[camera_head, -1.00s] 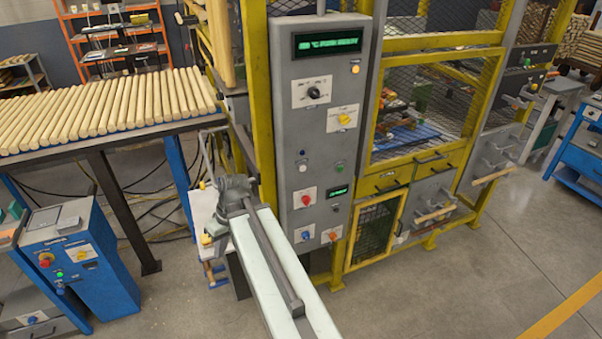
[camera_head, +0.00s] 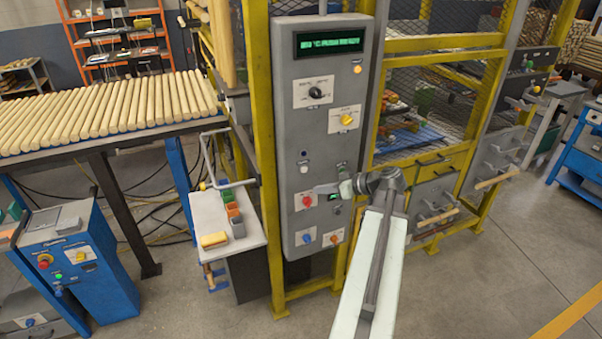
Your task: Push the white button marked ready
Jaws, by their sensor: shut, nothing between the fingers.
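The white button (camera_head: 304,168) sits on the grey control panel (camera_head: 287,120), just under a small dark round fitting (camera_head: 303,154). Any marking beside it is too small to read. My gripper (camera_head: 320,189) is shut and empty. It points left across the lower panel, below and right of the white button and apart from it in the picture. Its tip is just above and right of the red knob (camera_head: 307,201). My gripper and wrist cover part of the panel's right side, including the area around the green button and most of the small lower display.
The panel also carries a lit display (camera_head: 329,43), a black knob (camera_head: 314,93), a yellow knob (camera_head: 346,118), a blue knob (camera_head: 306,239) and an orange knob (camera_head: 333,238). Yellow posts and mesh flank it. A small side table (camera_head: 215,262) stands to the left.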

